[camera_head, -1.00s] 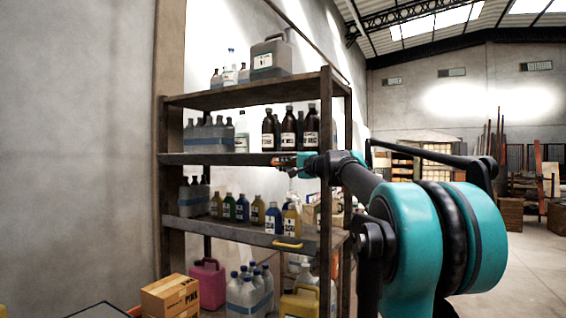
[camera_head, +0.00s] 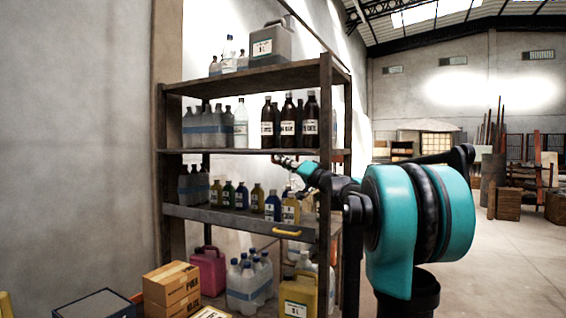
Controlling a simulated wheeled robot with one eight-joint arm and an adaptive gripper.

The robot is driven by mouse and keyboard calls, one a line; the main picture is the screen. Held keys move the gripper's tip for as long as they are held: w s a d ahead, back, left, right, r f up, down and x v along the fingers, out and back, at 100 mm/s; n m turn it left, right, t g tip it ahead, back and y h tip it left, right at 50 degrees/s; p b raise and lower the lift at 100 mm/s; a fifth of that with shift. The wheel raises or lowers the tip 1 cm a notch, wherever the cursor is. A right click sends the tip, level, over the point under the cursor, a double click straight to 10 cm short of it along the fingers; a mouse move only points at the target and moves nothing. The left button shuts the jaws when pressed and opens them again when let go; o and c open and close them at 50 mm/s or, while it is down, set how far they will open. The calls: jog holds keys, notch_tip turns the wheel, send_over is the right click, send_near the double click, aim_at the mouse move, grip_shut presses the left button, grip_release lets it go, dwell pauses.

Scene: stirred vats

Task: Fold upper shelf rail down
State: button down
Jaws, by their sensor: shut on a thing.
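The upper shelf rail (camera_head: 215,151) shows as a thin dark strip along the front of the shelf with the brown bottles. It is seen nearly edge-on, so its exact tilt is hard to tell. My gripper (camera_head: 279,159) is at the right part of this strip, just under it, and is shut on the rail's handle. The handle itself is too small and covered to make out. My arm reaches in from the right.
Brown bottles (camera_head: 288,120) stand on the upper shelf. The lower shelf rail (camera_head: 215,219) has a yellow handle (camera_head: 287,232), with small bottles behind it. Cartons (camera_head: 171,288) and a yellow canister (camera_head: 298,296) stand below.

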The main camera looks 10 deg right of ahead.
jog(key=shift+f+n, duration=0.2)
jog(key=shift+n, duration=0.3)
jog(key=c, duration=1.9)
grip_release()
jog(key=shift+o, duration=0.2)
jog(key=shift+d, duration=0.1)
jog(key=v, duration=1.1)
jog(key=shift+s+d+f, duration=0.25)
jog(key=s+d+f+m+h, duration=0.1)
jog(key=s+d+f+m, duration=0.1)
jog(key=s+d+m, duration=0.15)
jog(key=r+x, duration=0.1)
jog(key=x, duration=1.6)
jog(key=shift+s+a+n+t, duration=0.15)
jog(key=shift+a+n+t, duration=0.05)
jog(key=shift+n+t, duration=0.15)
